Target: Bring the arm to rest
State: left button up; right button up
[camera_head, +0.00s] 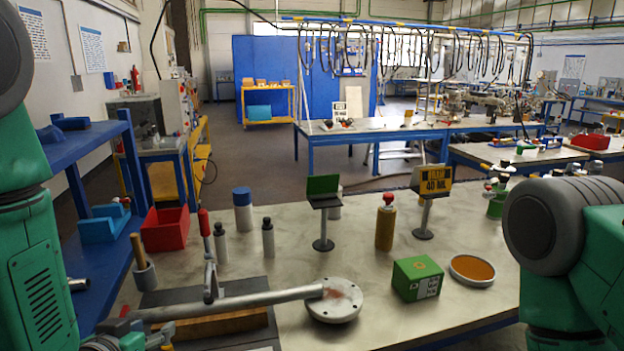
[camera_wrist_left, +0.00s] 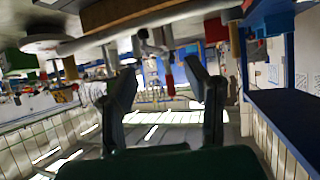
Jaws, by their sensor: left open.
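My left arm (camera_head: 38,265) comes down the left edge of the head view. My left gripper (camera_head: 158,335) shows only in part at the bottom left, low beside the near left corner of the table. In the left wrist view the gripper's two dark fingers (camera_wrist_left: 165,85) stand wide apart with nothing between them, and the scene appears upside down. My right arm (camera_head: 570,250) fills the right edge of the head view; its gripper is out of view.
Close by are a flanged pipe (camera_head: 333,300), a dark mat (camera_head: 235,338) with a wooden block, and a toggle clamp (camera_head: 209,265). A blue shelf (camera_head: 85,145) stands left. A green box (camera_head: 417,278), an orange-topped dish (camera_head: 471,269), a red bin (camera_head: 166,229) and bottles occupy the table (camera_head: 300,222).

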pick_arm(q)
jog(key=s+f+g+b, duration=0.2)
jog(key=s+f+g, duration=0.9)
jog(key=s+f, duration=1.3)
jog(key=s, duration=0.4)
jog(key=shift+a+f+m+g, duration=0.25)
jog(key=shift+f+m+g, duration=0.05)
jog(key=shift+f, duration=0.1)
jog(key=shift+w, duration=0.1)
